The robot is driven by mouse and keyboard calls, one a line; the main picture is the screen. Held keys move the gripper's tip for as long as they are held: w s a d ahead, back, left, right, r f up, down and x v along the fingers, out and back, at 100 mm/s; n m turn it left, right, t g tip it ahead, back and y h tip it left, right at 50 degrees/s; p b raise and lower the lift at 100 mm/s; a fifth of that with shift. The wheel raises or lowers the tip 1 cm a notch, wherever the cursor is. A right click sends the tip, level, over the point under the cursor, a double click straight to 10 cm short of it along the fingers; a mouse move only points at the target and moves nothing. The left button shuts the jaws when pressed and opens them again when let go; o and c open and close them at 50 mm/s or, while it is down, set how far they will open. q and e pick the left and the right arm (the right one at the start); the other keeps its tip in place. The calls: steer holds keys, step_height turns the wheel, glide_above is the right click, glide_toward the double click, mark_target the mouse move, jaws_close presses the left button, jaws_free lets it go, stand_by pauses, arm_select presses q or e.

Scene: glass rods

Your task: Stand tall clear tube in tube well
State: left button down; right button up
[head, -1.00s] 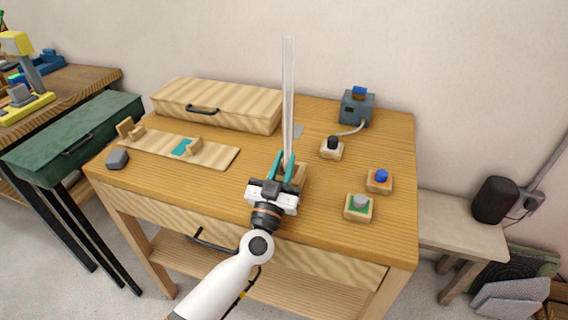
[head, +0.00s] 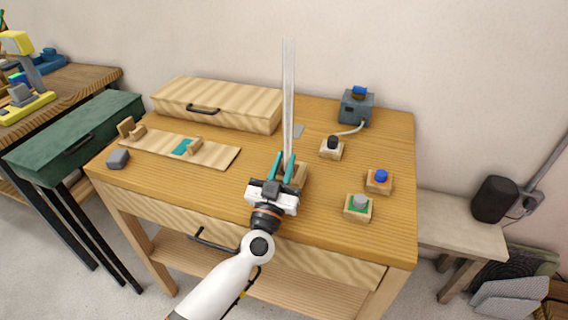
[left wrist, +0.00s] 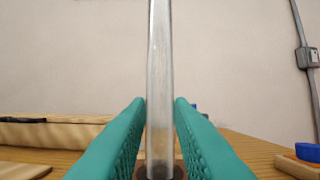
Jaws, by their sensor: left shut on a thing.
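The tall clear tube (head: 289,95) stands upright above the table, with its lower end between the teal fingers of my left gripper (head: 283,163). In the left wrist view the tube (left wrist: 160,80) rises between the two fingers (left wrist: 160,140), and its foot meets a dark round opening (left wrist: 160,172). This looks like the tube well, a wooden block (head: 299,178) mostly hidden behind my gripper. How deep the tube sits in it cannot be told. My right gripper is not in view.
A wooden case (head: 217,104) lies at the back left, and a plank with small cradles (head: 215,154) in front of it. A grey-blue device (head: 356,107) is behind.

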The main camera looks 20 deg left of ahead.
arm_select(q)
steer(key=shift+r+p, duration=0.1)
steer(key=shift+p, duration=0.25)
steer(key=shift+f+b, duration=0.55)
steer(key=shift+f, duration=0.25)
stand_by(0.4)
steer(key=c, duration=1.6)
jaws_free()
steer(key=shift+o, duration=0.2)
steer(key=shift+v, duration=5.55)
